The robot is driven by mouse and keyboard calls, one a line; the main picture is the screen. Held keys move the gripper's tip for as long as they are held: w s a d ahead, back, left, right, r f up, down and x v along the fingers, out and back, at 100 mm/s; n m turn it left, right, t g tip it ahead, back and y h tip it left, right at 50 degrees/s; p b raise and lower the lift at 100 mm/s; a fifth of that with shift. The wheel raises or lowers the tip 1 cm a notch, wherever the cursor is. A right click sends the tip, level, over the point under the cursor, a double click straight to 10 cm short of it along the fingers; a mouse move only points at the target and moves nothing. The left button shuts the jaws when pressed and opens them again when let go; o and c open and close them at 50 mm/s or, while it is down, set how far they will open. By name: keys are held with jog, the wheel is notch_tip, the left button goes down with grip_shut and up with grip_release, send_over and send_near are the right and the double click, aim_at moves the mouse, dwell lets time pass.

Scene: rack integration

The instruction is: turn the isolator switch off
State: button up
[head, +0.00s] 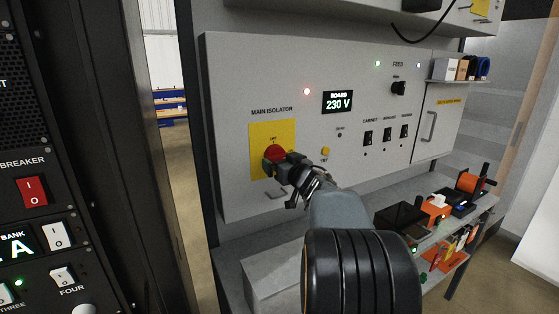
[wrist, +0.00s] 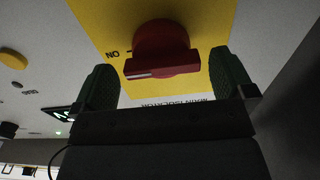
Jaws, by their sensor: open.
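The isolator switch is a red rotary knob (head: 275,152) on a yellow plate (head: 258,140) under the label MAIN ISOLATOR. In the wrist view the red knob (wrist: 160,42) has a raised bar with a white mark at its left end, on the side of the word ON. The wrist picture shows the panel's lettering upside down. My gripper (head: 284,164) is at the knob in the head view. In the wrist view its two dark fingers stand open, one on each side of the knob, with gaps visible. The knob's lower part is partly hidden in the head view.
A black FEED knob (head: 398,88) and several black switches are to the right. A bench (head: 468,207) with tools stands at right. A rack (head: 60,160) stands close on the left.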

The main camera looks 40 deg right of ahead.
jog(key=shift+w+d, duration=0.1)
jog(key=shift+w, duration=0.9)
jog(key=c, duration=0.8)
